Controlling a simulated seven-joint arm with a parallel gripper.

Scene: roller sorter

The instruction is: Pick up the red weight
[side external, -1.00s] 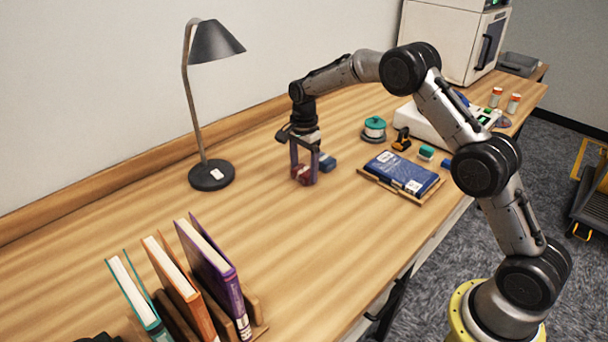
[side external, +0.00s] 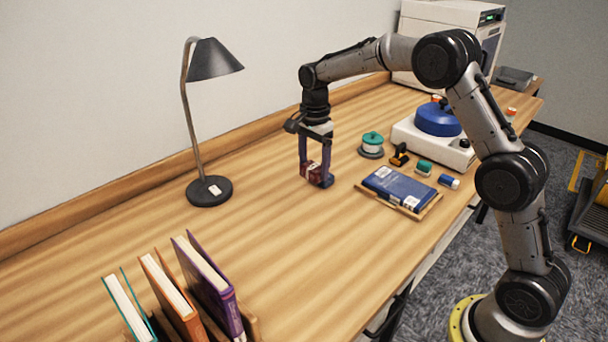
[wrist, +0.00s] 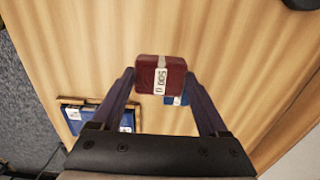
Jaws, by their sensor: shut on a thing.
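The red weight (side external: 312,170) is a dark red block with a white label, held between the two fingers of my gripper (side external: 314,172). In the wrist view the red weight (wrist: 150,72) sits between the fingertips, its label reading "500". My gripper is shut on it and holds it slightly above the table.
A desk lamp (side external: 208,190) stands to the left. A green-topped spool (side external: 372,143), a blue book on a wooden tray (side external: 430,210) and small items are to the right. Upright books (side external: 210,280) stand at the front left. The wooden table (side external: 290,240) is clear in front.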

